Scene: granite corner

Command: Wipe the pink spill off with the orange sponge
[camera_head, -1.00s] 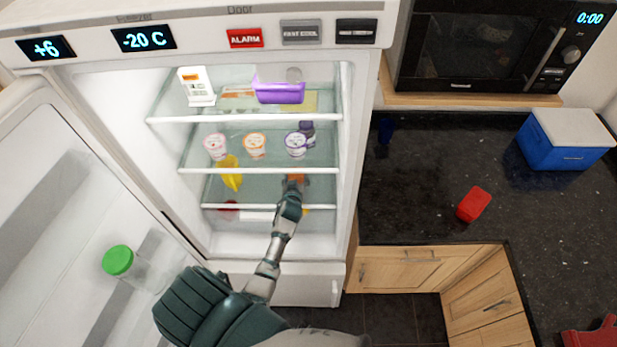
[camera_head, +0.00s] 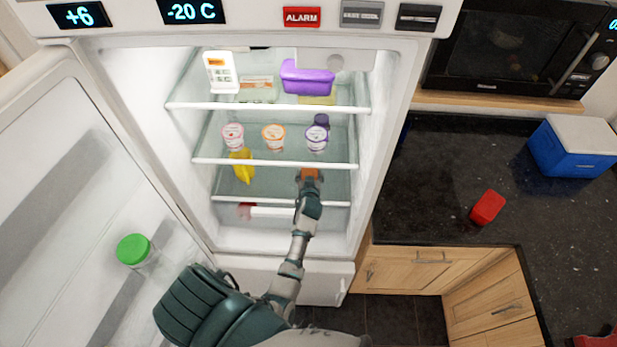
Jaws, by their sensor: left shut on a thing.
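My left gripper (camera_head: 309,184) reaches into the open fridge (camera_head: 225,235), at the level of the lower shelves. It is shut on the orange sponge (camera_head: 311,174), whose far part shows beyond the fingers. The sponge is over or on a lower glass shelf (camera_head: 275,183); I cannot tell whether it touches the glass. I cannot make out the pink spill clearly; the gripper and forearm hide part of the shelf. My right gripper is not in view.
Yogurt cups, including an orange-lidded one (camera_head: 273,137), stand on the shelf above. Yellow bananas (camera_head: 241,166) are left of the sponge. A purple container (camera_head: 307,78) is higher up. The fridge door (camera_head: 60,220) stands open at left, with a green-lidded jar (camera_head: 134,249).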

